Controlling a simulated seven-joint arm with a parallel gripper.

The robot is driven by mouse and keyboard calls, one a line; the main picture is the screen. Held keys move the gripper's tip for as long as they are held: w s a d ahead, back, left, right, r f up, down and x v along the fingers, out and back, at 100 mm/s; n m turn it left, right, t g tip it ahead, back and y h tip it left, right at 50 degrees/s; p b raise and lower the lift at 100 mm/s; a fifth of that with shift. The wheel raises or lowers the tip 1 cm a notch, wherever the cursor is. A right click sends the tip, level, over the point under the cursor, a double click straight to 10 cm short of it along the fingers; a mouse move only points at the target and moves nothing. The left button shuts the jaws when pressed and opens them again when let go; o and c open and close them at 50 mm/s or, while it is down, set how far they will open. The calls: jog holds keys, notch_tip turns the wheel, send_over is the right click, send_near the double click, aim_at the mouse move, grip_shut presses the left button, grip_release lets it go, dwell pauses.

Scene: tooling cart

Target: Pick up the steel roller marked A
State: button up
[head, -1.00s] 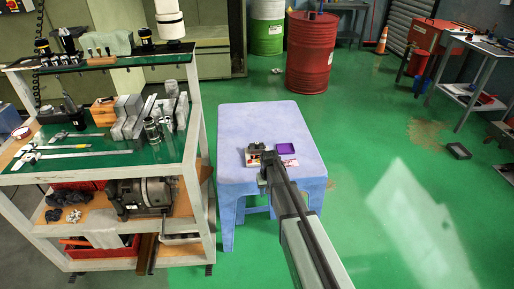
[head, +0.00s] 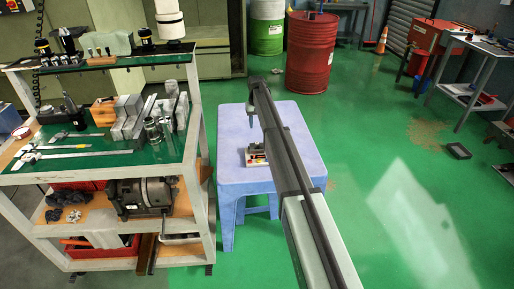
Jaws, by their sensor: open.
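Small steel cylinders (head: 152,130) stand on the green top of the tooling cart, at its right side near grey metal blocks. No letter A is readable at this size, so I cannot tell which roller carries it. My gripper (head: 251,124) is open and points down above the far left part of the blue stool (head: 232,172), away from the cart. No object shows between its fingers.
A small dark item with a red and white part (head: 256,156) lies on the stool, partly behind my arm. The tooling cart (head: 197,120) stands left, with calipers (head: 85,154) on its top. A red drum (head: 311,55) stands behind.

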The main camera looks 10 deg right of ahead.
aim_at(257, 143)
notch_tip(257, 143, down, 9)
jog(key=shift+s+r, duration=0.15)
jog(key=shift+d+f, duration=0.15)
jog(key=shift+f, duration=2.45)
grip_shut()
